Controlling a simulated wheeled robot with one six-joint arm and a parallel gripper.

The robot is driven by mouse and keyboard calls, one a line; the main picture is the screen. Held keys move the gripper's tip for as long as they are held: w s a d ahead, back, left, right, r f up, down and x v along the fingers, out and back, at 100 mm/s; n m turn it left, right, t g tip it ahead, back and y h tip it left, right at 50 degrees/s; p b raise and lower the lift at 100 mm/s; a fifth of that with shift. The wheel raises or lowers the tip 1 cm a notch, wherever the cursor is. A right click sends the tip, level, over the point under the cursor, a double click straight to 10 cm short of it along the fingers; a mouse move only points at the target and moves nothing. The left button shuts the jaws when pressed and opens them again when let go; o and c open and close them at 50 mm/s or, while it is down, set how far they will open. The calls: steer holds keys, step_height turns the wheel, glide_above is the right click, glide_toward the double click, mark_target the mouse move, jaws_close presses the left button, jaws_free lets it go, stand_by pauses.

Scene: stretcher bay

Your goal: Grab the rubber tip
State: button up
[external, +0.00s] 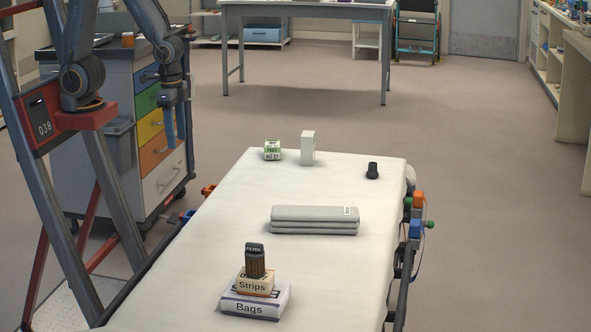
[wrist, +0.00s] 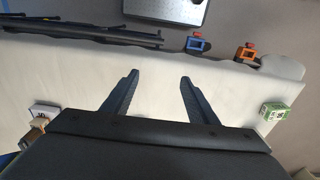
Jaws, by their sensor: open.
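The rubber tip (external: 372,171) is a small black flared piece standing upright near the far right corner of the white stretcher. It does not show in the wrist view. My gripper (external: 177,143) hangs pointing down at the left, in front of the drawer cart in the external view, well apart from the tip. In the wrist view my gripper (wrist: 159,76) has its two dark fingers spread, with only bare white mattress between them.
On the stretcher (external: 200,245) are a green-and-white box (external: 272,150), a white box (external: 308,148), a folded grey blanket (external: 314,220), and a dark filter (external: 255,260) on Strips (external: 255,284) and Bags (external: 255,301) boxes. A drawer cart (external: 160,150) stands left. Mattress around the tip is clear.

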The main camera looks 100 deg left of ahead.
stand_by(0.7)
steer(key=w+a+f+n+t+b, duration=0.1)
steer(key=w+a+f+b, duration=0.15)
steer(key=w, duration=0.55)
steer(key=w+a+f+b, duration=0.1)
steer(key=w+a+b, duration=0.15)
steer(key=w, duration=0.45)
steer(key=n+t+y+b, duration=0.2)
steer(key=n+t+b, duration=0.25)
steer(key=b, duration=1.05)
glide_above(371, 163)
steer(key=s+d, duration=0.1)
steer(key=s, duration=0.2)
step_height(371, 163, down, 11)
steer(key=shift+m, duration=0.45)
steer(key=x, duration=0.7)
steer(key=shift+f, duration=0.25)
steer(key=shift+y, duration=0.3)
steer(key=c, duration=1.1)
